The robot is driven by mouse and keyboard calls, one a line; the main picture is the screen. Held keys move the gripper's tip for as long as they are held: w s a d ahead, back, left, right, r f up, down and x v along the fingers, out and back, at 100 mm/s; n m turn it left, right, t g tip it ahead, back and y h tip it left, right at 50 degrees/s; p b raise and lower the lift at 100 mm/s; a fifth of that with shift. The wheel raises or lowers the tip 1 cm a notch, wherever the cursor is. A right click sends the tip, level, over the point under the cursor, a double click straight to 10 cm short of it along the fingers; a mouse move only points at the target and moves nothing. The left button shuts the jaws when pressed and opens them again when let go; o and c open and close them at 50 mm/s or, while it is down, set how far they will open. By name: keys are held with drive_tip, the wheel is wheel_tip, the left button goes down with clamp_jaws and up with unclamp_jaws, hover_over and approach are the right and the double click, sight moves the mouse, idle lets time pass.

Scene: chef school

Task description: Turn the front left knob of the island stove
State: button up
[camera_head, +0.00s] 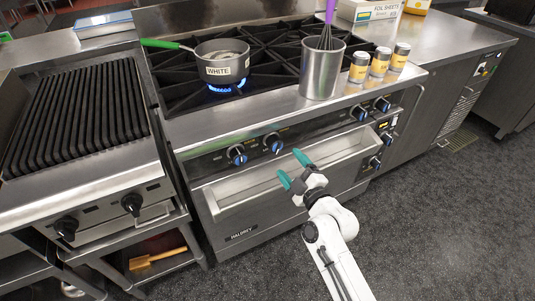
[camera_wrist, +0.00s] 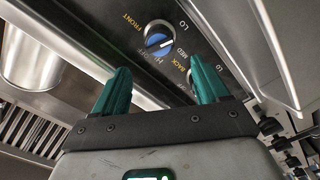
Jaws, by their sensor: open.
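The island stove (camera_head: 225,122) has two blue-faced knobs on the left of its front panel: a left one (camera_head: 237,155) and one beside it (camera_head: 273,143). My gripper (camera_head: 293,168) is open and empty, in front of the panel, below and right of these knobs in the head view. In the wrist view a blue knob (camera_wrist: 158,38) beside the word FRONT lies just beyond the gap between my green fingers (camera_wrist: 160,72). A second knob by the word BACK is mostly hidden behind the right finger. I see no contact with either knob.
A pot marked WHITE (camera_head: 222,68) stands over a blue flame. A metal canister (camera_head: 321,75) holds a purple-handled whisk. Shakers (camera_head: 379,62) stand beside it. A tray-like ledge (camera_head: 250,190) runs below the knobs. A grill (camera_head: 75,115) is at left; open floor (camera_head: 440,220) at right.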

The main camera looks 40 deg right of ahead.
sight(277, 149)
drive_tip(key=p+x, duration=0.1)
drive_tip(key=x, duration=0.9)
drive_tip(key=shift+w+p, duration=0.15)
drive_tip(key=shift+p, duration=0.25)
drive_tip(key=shift+c, duration=0.2)
drive_tip(key=c, duration=0.9)
